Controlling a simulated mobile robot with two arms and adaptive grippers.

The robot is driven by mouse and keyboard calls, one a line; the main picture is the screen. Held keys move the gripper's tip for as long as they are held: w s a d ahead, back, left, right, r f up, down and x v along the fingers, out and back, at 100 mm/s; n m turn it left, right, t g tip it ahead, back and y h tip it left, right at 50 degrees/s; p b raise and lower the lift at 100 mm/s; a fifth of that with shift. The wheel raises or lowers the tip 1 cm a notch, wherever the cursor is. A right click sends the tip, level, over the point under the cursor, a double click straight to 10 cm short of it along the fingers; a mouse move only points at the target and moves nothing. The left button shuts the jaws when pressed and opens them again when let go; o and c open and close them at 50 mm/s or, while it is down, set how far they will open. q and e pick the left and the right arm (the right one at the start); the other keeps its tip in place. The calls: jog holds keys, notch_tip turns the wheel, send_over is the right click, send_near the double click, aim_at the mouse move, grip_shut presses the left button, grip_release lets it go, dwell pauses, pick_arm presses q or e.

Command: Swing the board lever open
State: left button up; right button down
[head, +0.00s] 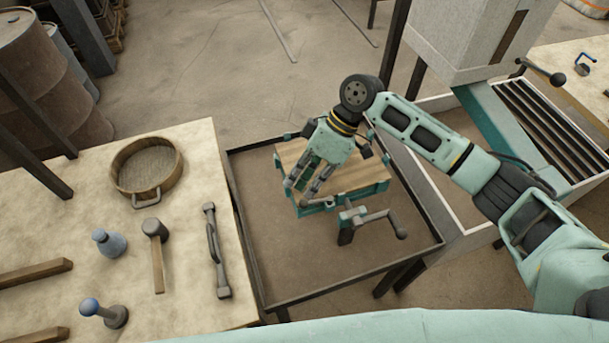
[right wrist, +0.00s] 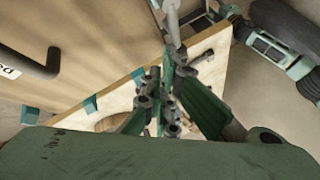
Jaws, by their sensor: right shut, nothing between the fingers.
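The wooden board (head: 357,179) sits in a teal frame inside a dark-rimmed tray table in the head view. A grey crank-shaped lever (head: 375,216) is at the frame's near side, its bent handle reaching right. My right gripper (head: 301,196) is shut and empty, pointing down over the board's left part. Its fingers cover some of the board and frame. My left gripper is not in view.
A pale machine (head: 470,35) stands behind right.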

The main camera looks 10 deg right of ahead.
jog(key=shift+s+a, duration=0.1)
jog(key=shift+s, duration=0.1)
dwell(0.6)
jog(key=shift+w+r, duration=0.1)
jog(key=shift+r, duration=0.1)
jog(key=v, duration=1.1)
jog(key=shift+d+r, duration=0.25)
